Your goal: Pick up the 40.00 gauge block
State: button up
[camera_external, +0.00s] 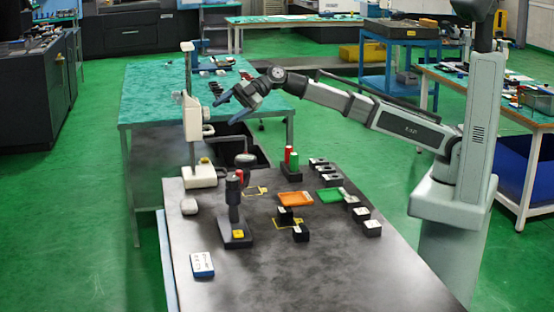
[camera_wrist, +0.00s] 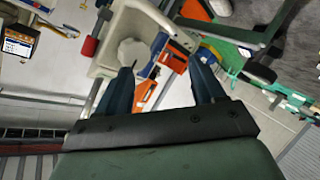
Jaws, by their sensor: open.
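My gripper (camera_external: 226,110) is raised above the far left part of the dark table, near a tall white column stand, with its jaws apart and nothing between them. In the wrist view my gripper (camera_wrist: 162,63) shows two dark blue fingers spread wide. Several small black blocks with pale tops stand on the table, including one at the right (camera_external: 373,229), one nearer the middle (camera_external: 301,233) and one at the back (camera_external: 318,162). Their markings are too small to read, so I cannot tell which is the 40.00 gauge block.
An orange tray (camera_external: 295,199) and a green tray (camera_external: 330,196) lie mid-table. The white column stand (camera_external: 199,177) and a dark stand (camera_external: 235,213) rise at the left. Red (camera_external: 288,155) and green (camera_external: 294,162) cylinders stand behind. A blue-and-white box (camera_external: 202,265) lies front left. The front right is clear.

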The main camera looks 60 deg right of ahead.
jog(key=s+a+r+n+g, duration=0.1)
jog(key=s+a+r+g, duration=0.1)
jog(key=s+a, duration=0.2)
jog(key=n+g+h, duration=0.3)
jog(key=g+h, duration=0.3)
jog(key=h, duration=0.4)
send_near(285, 209)
jog(key=x, duration=0.5)
jog(key=shift+w+a, duration=0.1)
jog(key=shift+a, duration=0.05)
jog(key=shift+x, duration=2.6)
jog(key=shift+c, duration=0.5)
grip_shut()
